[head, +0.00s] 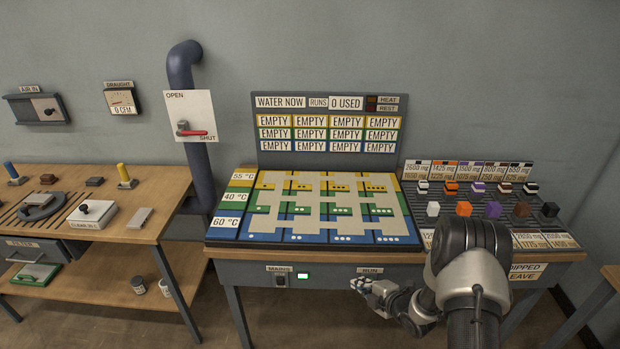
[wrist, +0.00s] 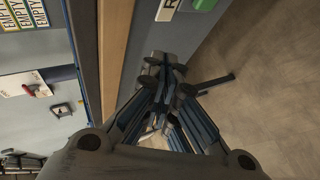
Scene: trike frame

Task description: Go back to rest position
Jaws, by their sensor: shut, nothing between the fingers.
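My gripper (head: 358,284) is in front of the bench's front edge, just below the "RUN" label (head: 370,270) in the head view. The gripper is shut and empty. A green button (wrist: 204,4) shows at the top edge of the wrist view, apart from the fingertips. My arm reaches in from the lower right of the head view and hides part of the bench front.
The bench (head: 400,258) carries a coloured board (head: 315,208) and, at right, a rack of small coloured blocks (head: 464,208). A lit "MAINS" switch (head: 281,281) is on its front. Another wooden bench (head: 100,258) stands at left. A pipe with a red lever (head: 193,133) stands between them.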

